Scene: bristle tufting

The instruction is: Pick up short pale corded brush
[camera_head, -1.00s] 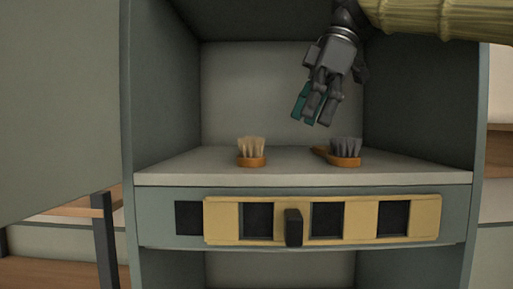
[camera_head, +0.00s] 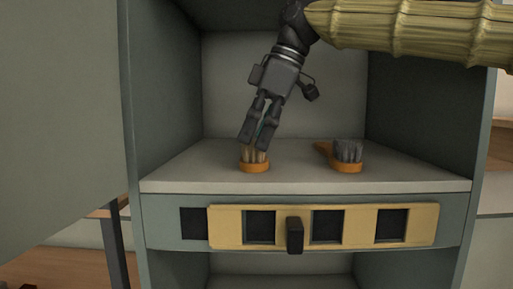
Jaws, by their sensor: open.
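A short brush with pale bristles and an orange-brown wooden base (camera_head: 254,167) stands bristles up on the cabinet shelf, left of centre. My gripper (camera_head: 258,138) points down at it from above, with its fingertips around or just in front of the bristle tops. Whether the fingers touch the bristles cannot be told. The gripper is open and partly hides the bristles. A second brush with dark grey bristles (camera_head: 348,150) and an orange handle lies to the right on the same shelf, clear of the gripper.
The grey-white shelf (camera_head: 410,178) sits in an open cabinet with side walls and a back. Below its front edge is a panel with a yellow strip (camera_head: 277,227), dark square openings and a black knob (camera_head: 294,235). The shelf is free between the brushes.

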